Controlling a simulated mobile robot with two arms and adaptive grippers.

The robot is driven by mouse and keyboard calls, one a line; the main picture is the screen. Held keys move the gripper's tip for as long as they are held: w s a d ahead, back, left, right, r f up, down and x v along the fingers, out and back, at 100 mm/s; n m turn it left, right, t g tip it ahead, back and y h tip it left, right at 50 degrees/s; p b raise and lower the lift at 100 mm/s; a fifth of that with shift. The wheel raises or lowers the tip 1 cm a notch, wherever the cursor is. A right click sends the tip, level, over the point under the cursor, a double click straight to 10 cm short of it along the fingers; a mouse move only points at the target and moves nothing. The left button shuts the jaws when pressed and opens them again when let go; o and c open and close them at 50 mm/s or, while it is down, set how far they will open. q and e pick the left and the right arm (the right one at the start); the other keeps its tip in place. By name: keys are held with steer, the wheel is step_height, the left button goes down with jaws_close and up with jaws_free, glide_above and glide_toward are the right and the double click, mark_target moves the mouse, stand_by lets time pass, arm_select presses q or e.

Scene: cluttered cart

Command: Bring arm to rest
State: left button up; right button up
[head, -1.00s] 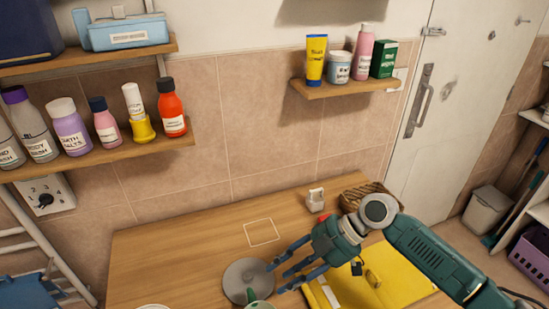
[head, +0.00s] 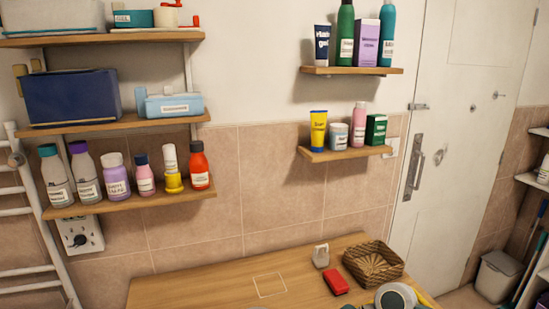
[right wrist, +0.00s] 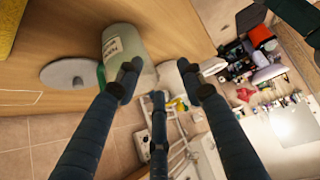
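My right arm (head: 395,297) shows only as a grey and teal part at the bottom right of the head view, over the table's front. My right gripper (right wrist: 160,80) fills the middle of the right wrist view. Its dark fingers are spread apart, with nothing seen between them. A grey-green labelled jar (right wrist: 118,43) stands on the table beyond the left finger, which overlaps it in the picture. I cannot tell whether they touch. A round grey lid (right wrist: 75,73) lies beside the jar. My left gripper is in neither view.
The wooden table (head: 200,285) carries a wicker basket (head: 373,262), a red block (head: 335,282) and a small pale dispenser (head: 321,256) towards the back right. Wall shelves with bottles hang at left (head: 120,207) and right (head: 345,153). The table's back left is clear.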

steer(key=s+f, duration=0.1)
steer(key=s, duration=0.1)
steer(key=s+a+f+m, duration=0.1)
steer(key=s+f, duration=0.1)
steer(key=s+a+f+m, duration=0.1)
steer(key=s+f, duration=0.1)
steer(key=shift+s+a+f+t+h, duration=0.15)
steer(key=shift+s+a+t+h, duration=0.05)
steer(key=shift+s+t+h, duration=0.2)
steer(key=s+d+f+m+t+h, duration=0.2)
steer(key=s+d+f+m+h, duration=0.15)
steer(key=s+d+m, duration=0.45)
steer(key=s+d+f+m+t+h, duration=0.15)
steer(key=s+d+m+h, duration=0.4)
steer(key=d, duration=0.55)
steer(key=s+f+m+g+y, duration=0.1)
steer(key=s+f, duration=0.2)
steer(key=f, duration=2.5)
steer(key=s+d+f+g, duration=0.1)
steer(key=s+d+f, duration=0.1)
steer(key=s+f, duration=1.2)
steer(key=shift+s+d+f, duration=0.15)
steer(key=shift+s+d, duration=0.1)
steer(key=shift+s, duration=1)
